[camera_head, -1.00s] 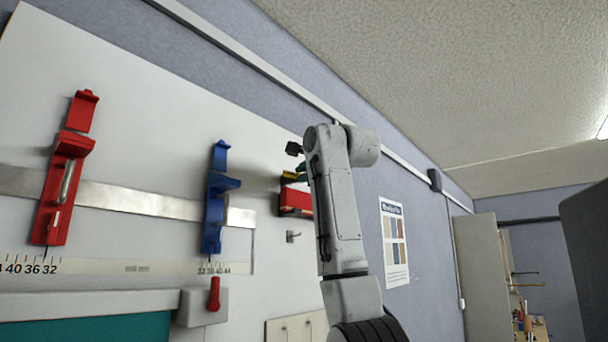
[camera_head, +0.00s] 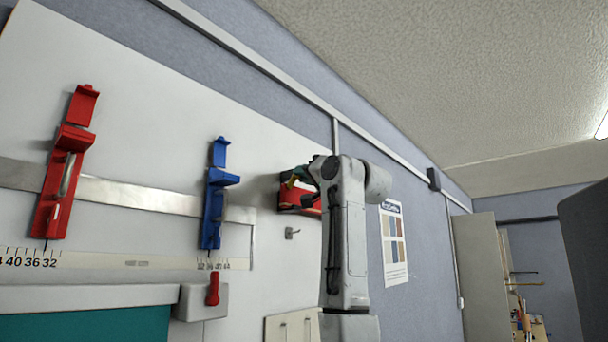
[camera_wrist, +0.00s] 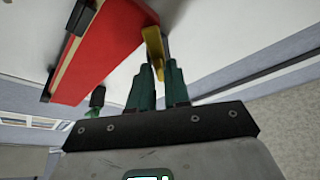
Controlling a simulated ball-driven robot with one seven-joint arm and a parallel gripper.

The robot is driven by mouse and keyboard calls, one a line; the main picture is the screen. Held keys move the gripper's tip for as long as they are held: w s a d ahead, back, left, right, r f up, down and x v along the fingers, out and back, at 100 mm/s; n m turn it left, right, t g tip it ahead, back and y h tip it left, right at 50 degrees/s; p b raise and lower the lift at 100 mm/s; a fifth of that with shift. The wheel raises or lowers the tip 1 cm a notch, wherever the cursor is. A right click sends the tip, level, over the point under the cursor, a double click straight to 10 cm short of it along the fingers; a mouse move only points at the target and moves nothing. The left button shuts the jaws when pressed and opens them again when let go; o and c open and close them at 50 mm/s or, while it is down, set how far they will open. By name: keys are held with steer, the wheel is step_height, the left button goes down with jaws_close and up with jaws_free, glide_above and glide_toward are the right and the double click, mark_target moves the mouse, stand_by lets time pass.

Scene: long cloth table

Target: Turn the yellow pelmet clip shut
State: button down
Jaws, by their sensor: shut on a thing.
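The yellow pelmet clip (camera_wrist: 155,46) shows in the wrist view as a narrow yellow lever beside a long red body (camera_wrist: 103,45). My gripper (camera_wrist: 159,70) has two dark teal fingers, shut on the clip's near end. In the head view, the red body (camera_head: 290,196) is on the white wall board, and my gripper (camera_head: 298,175) reaches it from the right. My wrist and arm hide part of the red body there. Whether the clip is fully turned cannot be told.
A red holder (camera_head: 52,208) and a blue holder (camera_head: 212,208) hang on a metal rail to the left. A small grey hook (camera_head: 291,233) sits below the red body. A poster (camera_head: 393,243) hangs to the right.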

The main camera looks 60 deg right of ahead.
steer(key=n+t+y, duration=0.1)
steer(key=n, duration=0.2)
steer(key=n+y, duration=0.2)
steer(key=n, duration=0.1)
steer(key=d+n+t+y+p, duration=0.1)
steer(key=n, duration=0.2)
steer(key=shift+s+f+n+t, duration=0.1)
steer(key=shift+f+n+t, duration=0.2)
steer(key=shift+n, duration=0.1)
steer(key=shift+y, duration=0.4)
steer(key=c, duration=1.2)
jaws_free()
steer(key=shift+r, duration=0.1)
steer(key=shift+a, duration=0.1)
steer(key=shift+s, duration=0.1)
steer(key=b+v, duration=0.5)
steer(key=v, duration=0.5)
steer(key=shift+s, duration=0.3)
steer(key=shift+f, duration=0.25)
